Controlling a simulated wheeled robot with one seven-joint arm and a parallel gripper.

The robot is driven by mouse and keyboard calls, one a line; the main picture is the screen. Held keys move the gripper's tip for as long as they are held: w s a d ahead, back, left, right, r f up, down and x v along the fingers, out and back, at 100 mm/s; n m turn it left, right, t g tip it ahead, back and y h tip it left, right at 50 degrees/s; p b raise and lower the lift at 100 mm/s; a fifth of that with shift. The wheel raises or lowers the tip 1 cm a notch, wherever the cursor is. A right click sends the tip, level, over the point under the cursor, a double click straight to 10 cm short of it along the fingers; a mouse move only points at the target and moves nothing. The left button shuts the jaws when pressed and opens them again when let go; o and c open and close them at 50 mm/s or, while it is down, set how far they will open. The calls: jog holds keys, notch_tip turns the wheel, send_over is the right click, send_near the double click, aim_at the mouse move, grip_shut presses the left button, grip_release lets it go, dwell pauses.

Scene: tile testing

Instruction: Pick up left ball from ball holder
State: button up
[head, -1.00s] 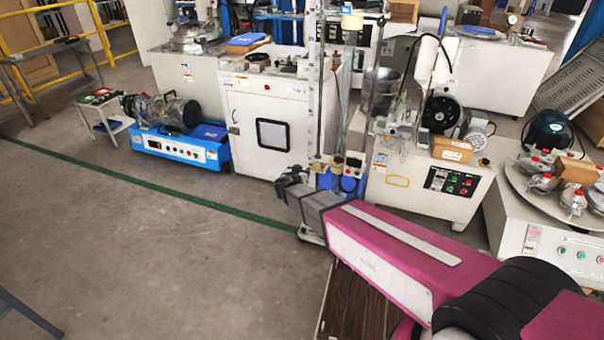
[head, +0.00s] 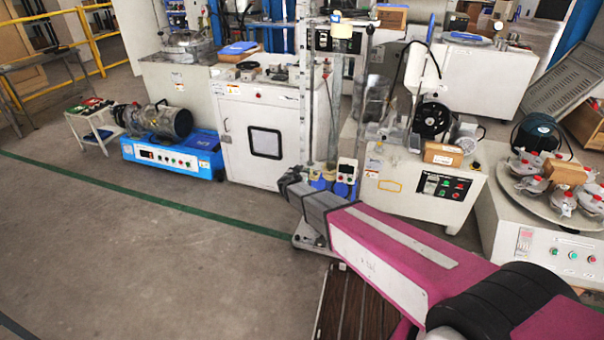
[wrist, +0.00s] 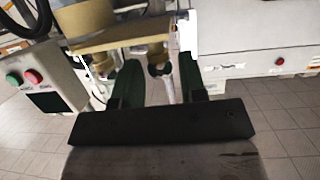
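My gripper (wrist: 158,76) shows in the wrist view as a black crossbar with two dark green fingers reaching forward, apart from each other. Between them is a small dark round thing (wrist: 158,70) in a pale metal fork. It may be a ball in its holder, but I cannot tell, and no contact shows. Tan blocks (wrist: 112,38) lie just beyond the fingers. In the head view my gripper (head: 288,182) is at the tall stand (head: 304,110), whose lower part carries tan and blue parts (head: 342,188). My arm hides part of the stand's base; no ball is clear there.
A white cabinet (head: 238,135) stands behind the stand, with a blue machine (head: 165,152) to its left. A white machine with a control panel (head: 412,196) stands close on the right. Open floor (head: 130,260) lies to the left.

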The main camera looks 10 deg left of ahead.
jog(key=c, duration=0.5)
jog(key=shift+r, duration=0.1)
jog(key=shift+r, duration=1.7)
jog(key=shift+s, duration=0.15)
jog(key=shift+v, duration=2.9)
